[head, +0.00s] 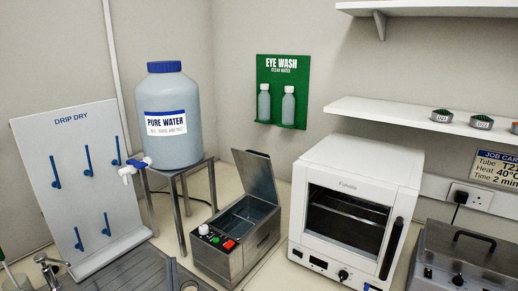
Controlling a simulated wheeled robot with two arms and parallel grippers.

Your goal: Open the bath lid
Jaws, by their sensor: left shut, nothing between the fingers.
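The steel bath (236,243) stands in the middle of the bench, with a white knob, a green button and a red switch on its front. Its hinged lid (257,178) is raised and leans back at the rear, and the hollow inside shows. My left gripper (178,278) is only partly in view, as dark pieces at the bottom edge, in front of and left of the bath. It is shut and empty, apart from the lid. My right gripper is not in view.
A white oven (352,172) stands close right of the bath. Beyond it is another steel box (468,255) with a black-handled, closed top. A pure water bottle (167,118) sits on a metal stand (180,178) behind left. A drip-dry board (80,180) is at left.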

